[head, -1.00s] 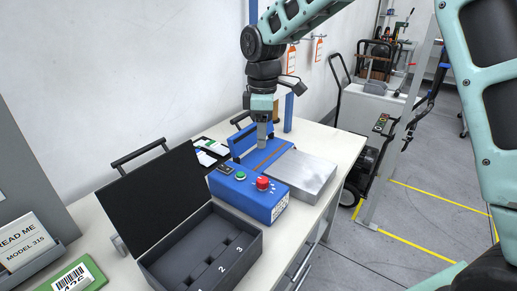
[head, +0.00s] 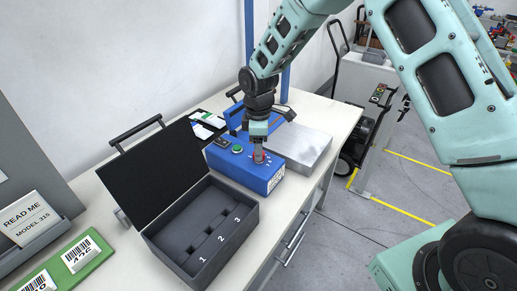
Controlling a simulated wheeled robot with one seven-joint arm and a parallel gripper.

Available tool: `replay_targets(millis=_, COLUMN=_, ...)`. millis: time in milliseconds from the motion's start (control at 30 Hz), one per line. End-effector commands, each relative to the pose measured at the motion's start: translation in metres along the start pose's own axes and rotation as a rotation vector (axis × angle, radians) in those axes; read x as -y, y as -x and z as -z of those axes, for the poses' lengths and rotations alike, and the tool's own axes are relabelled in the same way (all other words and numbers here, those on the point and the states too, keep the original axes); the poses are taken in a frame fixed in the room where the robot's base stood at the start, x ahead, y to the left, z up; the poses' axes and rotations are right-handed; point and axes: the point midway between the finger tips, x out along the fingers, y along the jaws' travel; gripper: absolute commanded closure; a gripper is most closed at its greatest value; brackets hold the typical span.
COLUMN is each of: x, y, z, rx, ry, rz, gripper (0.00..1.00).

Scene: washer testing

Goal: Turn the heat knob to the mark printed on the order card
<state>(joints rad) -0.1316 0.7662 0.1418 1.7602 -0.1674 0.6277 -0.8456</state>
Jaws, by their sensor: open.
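The red heat knob (head: 260,159) sits on top of the blue machine (head: 240,176), with small marks printed around it. My gripper (head: 259,152) points down right over the knob, its fingers at or around it; the fingers partly hide the knob, so contact and the knob's pointing direction cannot be told. A green button (head: 237,149) and a small dark display (head: 222,143) are left of the knob. A card reading READ ME, MODEL 315 (head: 30,220) stands in a grey holder at the left. Whether it is the order card cannot be told.
An open black case (head: 215,241) with slots numbered 1, 2, 3 stands in front of the machine. A metal block (head: 302,148) lies right of it. A green board with barcode labels (head: 54,268) is at the lower left. White papers (head: 208,119) lie behind the machine.

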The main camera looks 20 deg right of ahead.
Motion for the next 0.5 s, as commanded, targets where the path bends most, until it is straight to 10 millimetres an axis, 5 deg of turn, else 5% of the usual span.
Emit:
replay_targets(millis=200, x=0.000, y=-0.020, z=0.000, rx=0.000, ry=0.000, rz=0.000, gripper=0.44)
replay_targets(millis=500, x=0.000, y=-0.024, z=0.000, rx=0.000, ry=0.000, rz=-0.001, gripper=0.44)
